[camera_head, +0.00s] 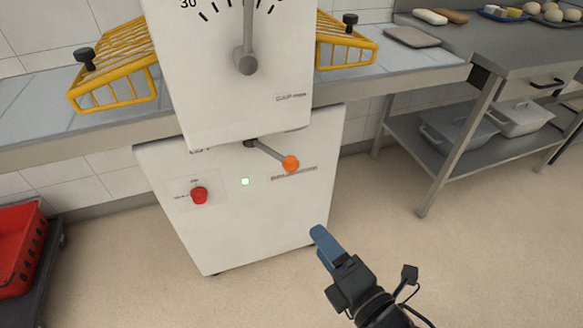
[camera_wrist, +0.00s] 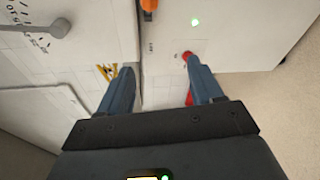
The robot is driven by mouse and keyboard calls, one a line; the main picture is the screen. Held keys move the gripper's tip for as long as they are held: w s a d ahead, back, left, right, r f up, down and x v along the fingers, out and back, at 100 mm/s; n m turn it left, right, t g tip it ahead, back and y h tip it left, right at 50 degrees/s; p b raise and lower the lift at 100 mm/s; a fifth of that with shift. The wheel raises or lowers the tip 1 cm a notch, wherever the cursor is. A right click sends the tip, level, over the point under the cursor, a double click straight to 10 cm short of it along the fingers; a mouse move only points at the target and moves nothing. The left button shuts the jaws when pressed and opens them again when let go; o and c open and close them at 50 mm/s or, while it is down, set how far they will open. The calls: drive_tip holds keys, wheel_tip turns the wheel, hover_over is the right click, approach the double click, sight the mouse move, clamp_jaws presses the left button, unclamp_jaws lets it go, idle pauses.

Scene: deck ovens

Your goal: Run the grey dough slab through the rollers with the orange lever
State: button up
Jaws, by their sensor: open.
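The orange lever (camera_head: 291,163) sticks out of the white sheeter's front, its round knob tilted down to the right. Its orange end also shows at the top edge of the wrist view (camera_wrist: 149,5). The grey dough slab (camera_head: 412,36) lies flat on the right end of the sheeter's bed. The rollers are hidden behind the white housing. My gripper (camera_head: 320,235) is in front of the machine, below and right of the lever, apart from it. In the wrist view its blue fingers (camera_wrist: 160,68) are spread with nothing between them.
A red button (camera_head: 200,195) and a lit green light (camera_head: 245,181) sit left of the lever. A grey handle (camera_head: 246,62) is above. Yellow guards (camera_head: 115,62) flank the head. A steel table (camera_head: 480,62) stands right; a red crate (camera_head: 20,250) is left. The floor right is clear.

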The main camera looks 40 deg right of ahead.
sight(295, 168)
drive_tip(key=w+d+n, duration=0.2)
drive_tip(key=w+n, duration=0.1)
drive_tip(key=w, duration=0.1)
drive_tip(key=w+d+n+h+b, duration=0.1)
drive_tip(key=w+d+n, duration=0.1)
drive_tip(key=w, duration=0.3)
drive_tip(key=w+d+n+t+h, duration=0.1)
drive_tip(key=w+d+n, duration=0.1)
drive_tip(key=w+n, duration=0.2)
drive_tip(key=shift+w+d+n+b, duration=0.15)
drive_tip(key=shift+w+n+b, duration=0.2)
drive_tip(key=shift+w+n, duration=0.05)
drive_tip(key=shift+x, duration=3.9)
drive_tip(key=shift+d, duration=0.1)
drive_tip(key=shift+c, duration=0.2)
clamp_jaws()
